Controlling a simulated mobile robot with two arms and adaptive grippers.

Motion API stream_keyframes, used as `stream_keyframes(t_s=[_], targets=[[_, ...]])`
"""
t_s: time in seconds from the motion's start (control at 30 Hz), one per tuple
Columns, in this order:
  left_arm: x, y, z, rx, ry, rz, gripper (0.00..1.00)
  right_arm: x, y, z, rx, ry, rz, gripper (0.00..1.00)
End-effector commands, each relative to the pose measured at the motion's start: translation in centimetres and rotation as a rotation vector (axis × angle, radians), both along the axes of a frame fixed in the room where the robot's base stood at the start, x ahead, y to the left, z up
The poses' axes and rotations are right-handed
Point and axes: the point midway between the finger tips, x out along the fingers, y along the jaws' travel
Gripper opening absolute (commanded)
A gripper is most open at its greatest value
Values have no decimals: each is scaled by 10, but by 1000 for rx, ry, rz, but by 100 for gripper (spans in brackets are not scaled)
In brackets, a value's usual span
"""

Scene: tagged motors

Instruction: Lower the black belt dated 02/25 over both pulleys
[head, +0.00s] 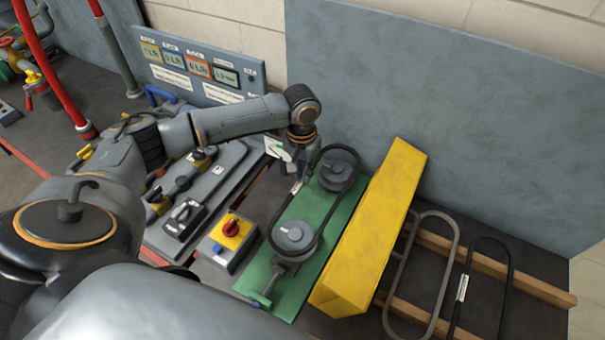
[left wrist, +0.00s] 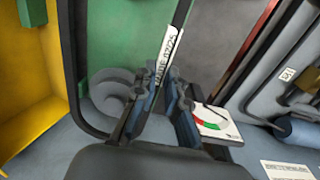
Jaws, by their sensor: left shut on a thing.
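My left gripper (head: 297,178) is shut on the black belt (head: 271,222) at its left long side. In the left wrist view the fingers (left wrist: 165,88) grip the belt at its white tag (left wrist: 168,62), where "02/25" reads. Two grey pulleys, the near one (head: 295,236) and the far one (head: 338,168), stand on a green base (head: 325,238). In the head view the belt's loop outlines both pulleys. How far it sits above or around them I cannot tell. A grey pulley (left wrist: 108,88) shows inside the loop in the left wrist view. My right gripper is not in view.
A yellow block (head: 375,225) stands close along the right of the green base. A grey belt (head: 438,285) and another tagged black belt (head: 508,285) lie on wooden rails (head: 525,281). A red-knobbed switch box (head: 228,243) is on the left; a grey panel stands behind.

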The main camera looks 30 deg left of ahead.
Motion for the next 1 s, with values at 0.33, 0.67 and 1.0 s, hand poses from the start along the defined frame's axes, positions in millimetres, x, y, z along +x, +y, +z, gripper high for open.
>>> stream_keyframes(t_s=[0.33, 0.67, 1.0], targets=[[0, -1, -23, -1, 2, 0, 0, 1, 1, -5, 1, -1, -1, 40], [0, 0, -38, -1, 1, 1, 0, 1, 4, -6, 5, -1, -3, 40], [0, 0, -39, -1, 0, 0, 28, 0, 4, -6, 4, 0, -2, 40]])
